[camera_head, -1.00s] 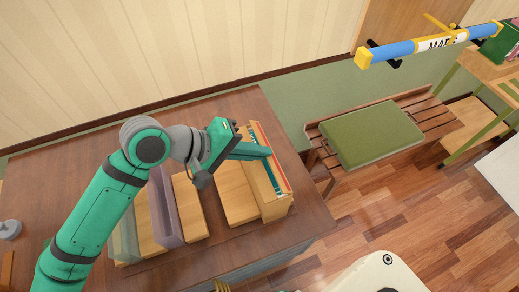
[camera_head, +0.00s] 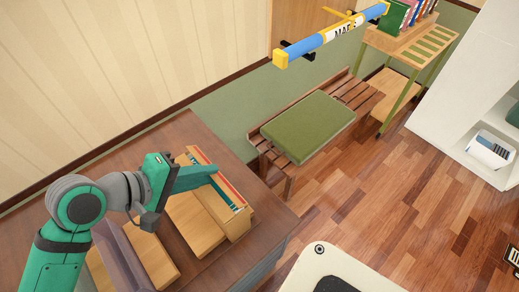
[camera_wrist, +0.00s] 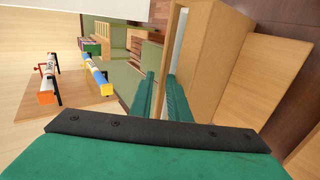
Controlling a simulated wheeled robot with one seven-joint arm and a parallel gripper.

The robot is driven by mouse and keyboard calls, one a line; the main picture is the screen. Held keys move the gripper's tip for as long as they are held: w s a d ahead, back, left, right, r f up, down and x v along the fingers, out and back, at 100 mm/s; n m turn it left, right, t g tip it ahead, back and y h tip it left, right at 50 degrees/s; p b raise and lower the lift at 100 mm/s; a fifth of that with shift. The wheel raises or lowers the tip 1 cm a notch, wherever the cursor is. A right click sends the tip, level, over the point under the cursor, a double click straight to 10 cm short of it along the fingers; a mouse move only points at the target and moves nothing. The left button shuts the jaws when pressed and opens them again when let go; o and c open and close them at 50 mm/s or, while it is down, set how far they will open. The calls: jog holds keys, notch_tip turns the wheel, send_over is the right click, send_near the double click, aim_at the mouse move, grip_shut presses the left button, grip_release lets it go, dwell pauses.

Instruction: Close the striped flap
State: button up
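No part is plainly recognisable as the striped flap. A light wood box (camera_head: 238,226) on the dark table has long red, pale and teal bands along its top. A wooden top with green stripes (camera_head: 408,46) is on a green-legged stand at the upper right. My gripper (camera_head: 212,169) reaches over the wood box, fingertips at its banded top. In the wrist view, the fingers of my gripper (camera_wrist: 163,82) lie on either side of a thin tan strip beside the box (camera_wrist: 205,55). Whether they press on it is unclear.
The dark table (camera_head: 275,225) also holds wooden boards (camera_head: 195,225) and a purple-grey bin (camera_head: 118,258). A slatted bench (camera_head: 350,90) with a green cushion (camera_head: 308,126) stands to the right. A blue and yellow bar (camera_head: 330,36) is above it. Wood floor (camera_head: 370,190) is open at right.

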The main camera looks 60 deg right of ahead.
jog(key=shift+s+y, duration=0.15)
jog(key=shift+y, duration=0.15)
